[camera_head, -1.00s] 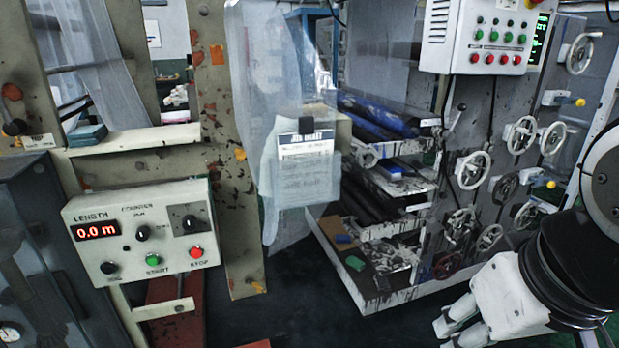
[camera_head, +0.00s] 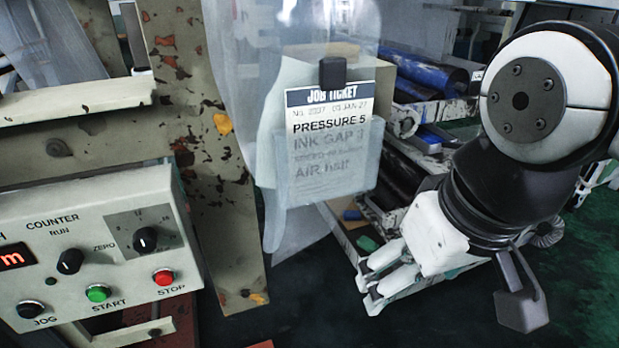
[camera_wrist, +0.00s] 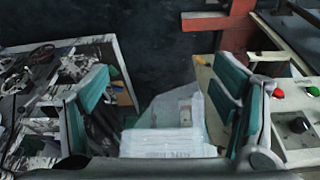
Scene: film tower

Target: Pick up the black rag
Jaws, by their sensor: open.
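I cannot make out a black rag in either view. My gripper (camera_head: 370,284) is in the lower middle of the head view, in front of the ink rack. It is open and nothing shows held between its fingers. In the wrist view the two teal-padded fingers (camera_wrist: 165,88) stand wide apart. The white job ticket in its clear pouch (camera_head: 325,150) hangs left of my gripper under a black clip (camera_head: 332,72). The ticket also shows low between the fingers in the wrist view (camera_wrist: 165,140).
The counter box (camera_head: 120,255) with knobs and buttons is at the left. A chipped, rusty post (camera_head: 205,130) stands between it and the ticket. The rack (camera_head: 440,108) behind my arm holds blue and dark rolls. Dark floor lies open below my gripper.

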